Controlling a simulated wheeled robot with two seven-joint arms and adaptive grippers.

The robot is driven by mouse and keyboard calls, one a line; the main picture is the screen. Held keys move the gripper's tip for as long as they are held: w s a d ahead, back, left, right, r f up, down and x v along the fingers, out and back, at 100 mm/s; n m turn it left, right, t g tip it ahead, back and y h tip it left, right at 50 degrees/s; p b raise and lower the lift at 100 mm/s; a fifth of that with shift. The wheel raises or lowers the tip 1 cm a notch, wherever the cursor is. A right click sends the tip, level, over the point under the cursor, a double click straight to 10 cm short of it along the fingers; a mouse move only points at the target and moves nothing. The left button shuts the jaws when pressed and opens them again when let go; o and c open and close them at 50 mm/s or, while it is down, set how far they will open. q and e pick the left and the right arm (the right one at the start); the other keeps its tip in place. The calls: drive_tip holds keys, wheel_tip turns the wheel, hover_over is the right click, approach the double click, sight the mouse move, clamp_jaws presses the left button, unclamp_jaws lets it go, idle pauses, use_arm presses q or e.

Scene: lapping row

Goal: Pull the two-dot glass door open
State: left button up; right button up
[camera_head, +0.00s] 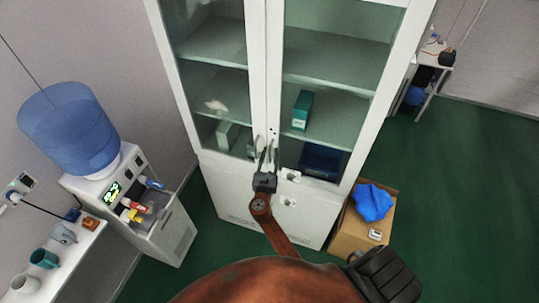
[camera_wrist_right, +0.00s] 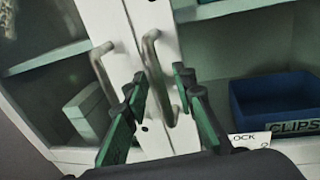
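The white cabinet (camera_head: 262,60) has two glass doors meeting at a middle seam, and both look shut. In the right wrist view, the left handle (camera_wrist_right: 101,72) and right handle (camera_wrist_right: 153,65) are grey bars on either side of the seam. My right gripper (camera_head: 265,160) is at the handles in the head view. In the wrist view its green-padded fingers (camera_wrist_right: 160,85) are open, with the right handle's lower part between them in the picture; contact is unclear. My left gripper is out of view.
A water cooler (camera_head: 180,232) with a blue bottle stands left of the cabinet, near a shelf with mugs (camera_head: 45,259). A cardboard box (camera_head: 350,236) with a blue cloth (camera_head: 371,203) stands at the cabinet's right. Green floor (camera_head: 470,190) is clear farther right.

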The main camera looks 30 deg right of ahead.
clamp_jaws()
idle(0.5)
